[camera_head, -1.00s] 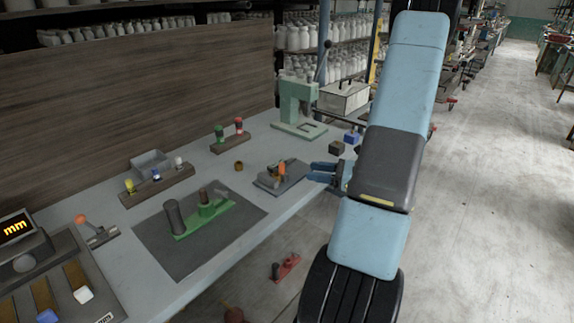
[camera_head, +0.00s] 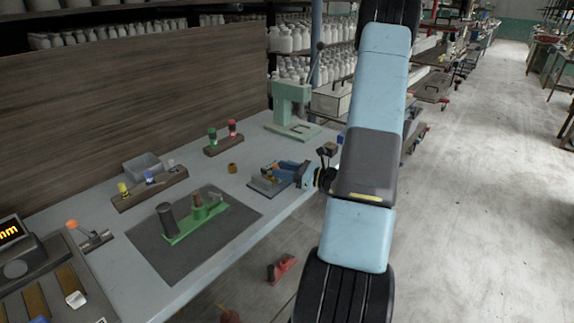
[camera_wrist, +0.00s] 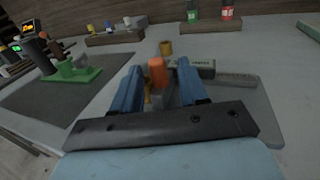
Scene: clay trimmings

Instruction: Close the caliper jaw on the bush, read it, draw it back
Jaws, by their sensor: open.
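The caliper fixture, a dark plate (camera_head: 262,187) near the table's front edge, carries an upright orange knob (camera_wrist: 157,75), a grey-green labelled block (camera_wrist: 198,66) and a flat grey scale bar (camera_wrist: 237,80). My gripper (camera_wrist: 157,82) is open, its two blue fingers on either side of the orange knob, with gaps visible. In the head view my gripper (camera_head: 280,169) reaches over the plate and partly hides it. A small brass bush-like ring (camera_head: 232,168) stands on the table behind the plate; it also shows in the wrist view (camera_wrist: 166,47). The jaw's contact faces are hidden.
Left of the plate, a dark mat (camera_head: 215,254) bears a green fixture (camera_head: 196,222) with upright posts. Behind are wooden racks with coloured plugs (camera_head: 224,146) and a green press (camera_head: 292,105). An orange-lit readout (camera_head: 10,231) stands far left.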

